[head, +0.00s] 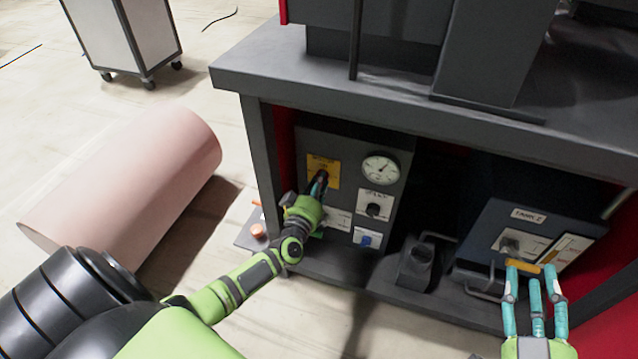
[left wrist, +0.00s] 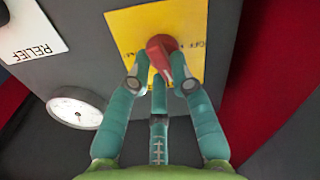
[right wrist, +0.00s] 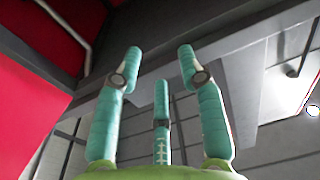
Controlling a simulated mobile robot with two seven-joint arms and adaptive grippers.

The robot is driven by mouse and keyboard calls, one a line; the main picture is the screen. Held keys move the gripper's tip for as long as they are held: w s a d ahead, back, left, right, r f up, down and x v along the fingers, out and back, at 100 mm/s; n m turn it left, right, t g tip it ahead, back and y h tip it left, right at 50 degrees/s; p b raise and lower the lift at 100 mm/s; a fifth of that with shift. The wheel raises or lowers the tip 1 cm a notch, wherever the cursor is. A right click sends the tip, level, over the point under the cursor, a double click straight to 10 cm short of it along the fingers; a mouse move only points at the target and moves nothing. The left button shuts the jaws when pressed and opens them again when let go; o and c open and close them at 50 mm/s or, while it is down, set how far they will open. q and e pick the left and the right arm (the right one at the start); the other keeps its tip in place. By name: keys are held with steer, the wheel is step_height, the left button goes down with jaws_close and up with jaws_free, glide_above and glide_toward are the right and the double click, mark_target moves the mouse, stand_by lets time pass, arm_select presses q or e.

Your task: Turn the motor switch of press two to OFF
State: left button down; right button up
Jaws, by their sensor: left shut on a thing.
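A red rotary switch knob (left wrist: 165,58) sits on a yellow plate (left wrist: 190,22) on the grey control panel. The plate's small text is too unclear to read fully. The yellow plate also shows in the head view (head: 323,170). My left gripper (left wrist: 160,88) is shut on the red knob, with fingers on both sides of it. In the head view my left gripper (head: 318,188) covers the knob.
A round gauge (head: 381,168) and a plate with a black knob (head: 373,209) lie right of the yellow plate. The left wrist view shows a RELIEF plate (left wrist: 25,30). The press top (head: 290,80) overhangs the panel. A pink roll (head: 130,180) lies on the floor at left.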

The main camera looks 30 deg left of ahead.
arm_select(q)
steer(key=shift+a+n+b, duration=0.2)
steer(key=shift+n+b, duration=0.5)
steer(key=shift+n, duration=2.95)
steer(key=shift+a+n+b, duration=0.15)
steer(key=shift+n+b, duration=0.55)
steer(key=shift+n, duration=2.95)
arm_select(e)
steer(key=s+a+r+n+t+y, duration=0.2)
steer(key=s+r+t+y, duration=0.4)
steer(key=r, duration=0.7)
steer(key=shift+s+a+n+t+y, duration=0.15)
steer(key=shift+s+n+t+y, duration=0.25)
steer(key=shift+s+n+y, duration=0.45)
steer(key=shift+s+m, duration=0.2)
steer(key=shift+m, duration=0.05)
arm_select(q)
steer(key=c, duration=1.1)
jaws_free()
arm_select(e)
steer(key=shift+f, duration=0.1)
